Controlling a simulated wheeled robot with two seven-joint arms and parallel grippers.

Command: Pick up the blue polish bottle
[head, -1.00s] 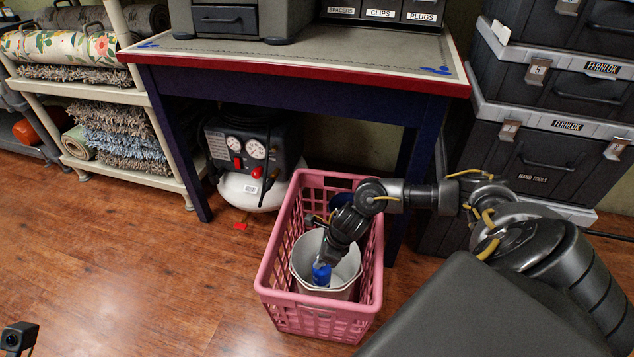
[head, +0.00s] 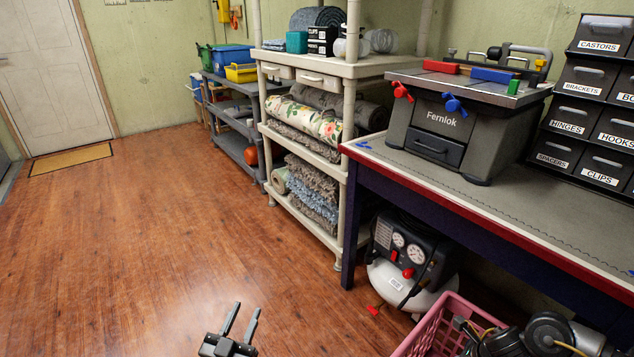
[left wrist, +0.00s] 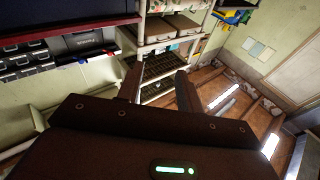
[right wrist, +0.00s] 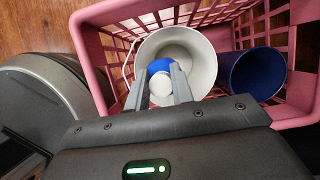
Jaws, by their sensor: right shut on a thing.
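The blue polish bottle (right wrist: 158,67) shows in the right wrist view, inside a white bucket (right wrist: 203,61). Blue shows around a pale round part, between the fingers of my right gripper (right wrist: 164,80). That gripper is shut on it. The bucket stands in a pink basket (right wrist: 101,70), whose corner also shows in the head view (head: 430,326). The bottle and bucket are outside the head view. My left gripper (head: 242,322) is over open floor at the bottom of the head view, its fingers apart and empty.
A dark blue container (right wrist: 257,73) is beside the bucket in the basket. A workbench (head: 480,215) with a red edge stands above an air compressor (head: 405,262). A beige shelf (head: 345,165) holds rolled rugs. The wooden floor (head: 150,240) to the left is clear.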

